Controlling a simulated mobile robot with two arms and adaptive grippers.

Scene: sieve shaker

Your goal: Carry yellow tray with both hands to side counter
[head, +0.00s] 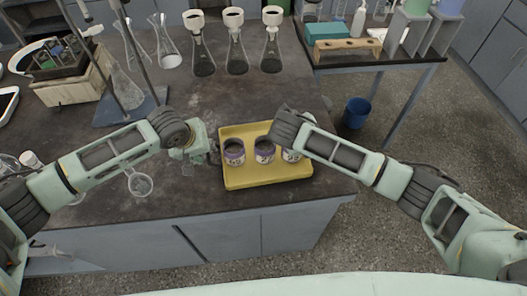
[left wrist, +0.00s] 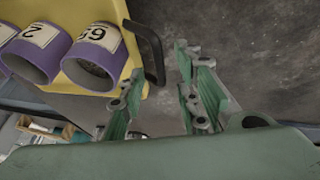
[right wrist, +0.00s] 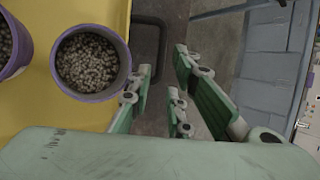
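The yellow tray (head: 268,181) lies on the dark bench top near its front right corner. It holds several purple-banded cups; the left one (head: 234,152) and middle one (head: 264,150) show clearly. My left gripper (head: 205,147) is at the tray's left end. In the left wrist view its fingers (left wrist: 165,72) are open, with the dark tray handle (left wrist: 153,55) close in front of them. My right gripper is hidden by its wrist in the head view. In the right wrist view its fingers (right wrist: 162,78) are open around or beside the other dark handle (right wrist: 159,35); contact is unclear.
A side counter (head: 386,57) at the back right bears a wooden rack (head: 347,46), a teal box and grey stands. A blue bin (head: 357,112) stands on the floor between. Several flasks with funnels (head: 236,55) stand behind the tray. A clamp stand is at left.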

